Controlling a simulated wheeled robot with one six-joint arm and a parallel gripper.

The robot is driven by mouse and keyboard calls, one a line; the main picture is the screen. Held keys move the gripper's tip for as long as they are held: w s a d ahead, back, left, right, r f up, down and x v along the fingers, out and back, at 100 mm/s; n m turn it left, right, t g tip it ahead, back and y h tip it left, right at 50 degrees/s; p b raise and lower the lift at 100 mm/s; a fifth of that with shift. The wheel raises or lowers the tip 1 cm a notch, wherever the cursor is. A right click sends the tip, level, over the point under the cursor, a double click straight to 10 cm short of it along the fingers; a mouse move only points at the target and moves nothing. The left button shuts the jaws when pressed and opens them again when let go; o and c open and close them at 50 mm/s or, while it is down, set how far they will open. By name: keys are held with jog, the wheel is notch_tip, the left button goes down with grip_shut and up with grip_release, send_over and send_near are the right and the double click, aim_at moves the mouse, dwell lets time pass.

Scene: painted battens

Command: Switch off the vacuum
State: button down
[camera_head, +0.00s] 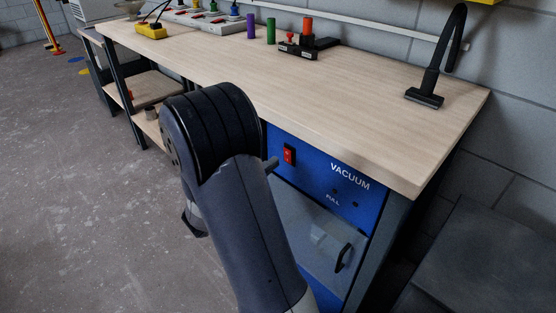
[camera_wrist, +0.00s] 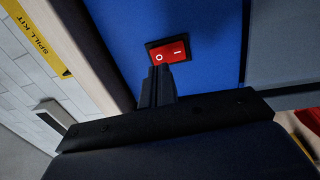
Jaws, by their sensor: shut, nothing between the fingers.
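The vacuum (camera_head: 318,200) is a blue-fronted unit under the bench, labelled VACUUM and FULL. Its red rocker switch (camera_head: 289,155) sits at the panel's upper left. In the wrist view the switch (camera_wrist: 168,50) is red in a black frame, with the O mark at left and the I mark at right. My gripper (camera_wrist: 158,70) is shut and empty, its fingertips just below the O end and overlapping the frame's lower edge. Whether they touch it I cannot tell. In the head view my arm hides most of the gripper.
The wooden bench top (camera_head: 370,110) overhangs the panel. A black lamp-like fixture (camera_head: 425,97) stands at its right end. A clear door with a black handle (camera_head: 343,257) is below the switch. Floor at left is open.

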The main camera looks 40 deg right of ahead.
aim_at(286, 152)
jog(key=shift+w+d+r, duration=0.1)
jog(key=shift+d+r, duration=0.1)
jog(key=shift+d, duration=1.4)
jog(key=shift+d+b, duration=0.2)
jog(key=shift+b, duration=0.2)
jog(key=shift+r, duration=0.1)
jog(key=shift+a, duration=0.1)
jog(key=shift+w+a, duration=0.1)
jog(key=shift+a, duration=0.1)
jog(key=s+a+r, duration=0.1)
jog(key=a, duration=1.2)
jog(key=shift+a+r+p, duration=0.25)
jog(key=shift+r+p, duration=0.1)
jog(key=shift+p, duration=0.05)
jog(key=shift+s+d, duration=0.1)
jog(key=shift+d, duration=0.05)
